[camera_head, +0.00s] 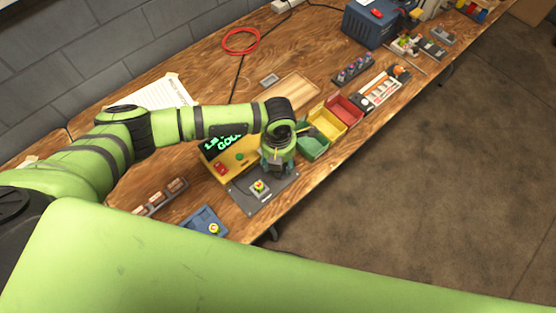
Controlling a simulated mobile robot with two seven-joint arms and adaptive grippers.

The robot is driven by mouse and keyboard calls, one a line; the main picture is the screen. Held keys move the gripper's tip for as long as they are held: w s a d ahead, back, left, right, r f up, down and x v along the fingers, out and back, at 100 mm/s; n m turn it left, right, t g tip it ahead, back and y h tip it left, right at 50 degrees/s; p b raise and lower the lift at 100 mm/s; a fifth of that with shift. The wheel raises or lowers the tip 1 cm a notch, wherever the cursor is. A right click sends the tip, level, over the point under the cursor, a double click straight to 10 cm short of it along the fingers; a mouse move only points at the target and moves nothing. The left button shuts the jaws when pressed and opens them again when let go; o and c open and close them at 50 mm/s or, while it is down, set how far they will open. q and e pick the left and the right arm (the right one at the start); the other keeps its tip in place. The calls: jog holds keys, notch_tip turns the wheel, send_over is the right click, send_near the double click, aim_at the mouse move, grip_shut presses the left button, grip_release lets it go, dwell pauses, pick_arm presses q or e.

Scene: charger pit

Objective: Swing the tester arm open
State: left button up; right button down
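The tester is a yellow box (241,158) with a dark display lit in green letters, partly covered by my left arm. A red button (221,168) and a green one (239,156) show on it. In front lies its dark grey base plate (243,202), with a small grey holder (259,193) carrying a yellow, red and green round piece. My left gripper (275,170) points down over the plate's back right part, beside the yellow box. Its fingers are too small to tell open from shut. I cannot make out the tester arm, perhaps hidden by the gripper. My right gripper is out of view.
Green, yellow and red bins (345,109) stand just right of the gripper. A blue tray (196,219) and a rack of copper-coloured pieces (160,196) lie left of the plate. A wooden board (291,91) lies behind. The table's front edge is close to the plate.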

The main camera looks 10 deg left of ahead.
pick_arm(q)
jog(key=shift+s, duration=0.1)
notch_tip(320, 180, up, 12)
dwell(0.5)
dwell(0.5)
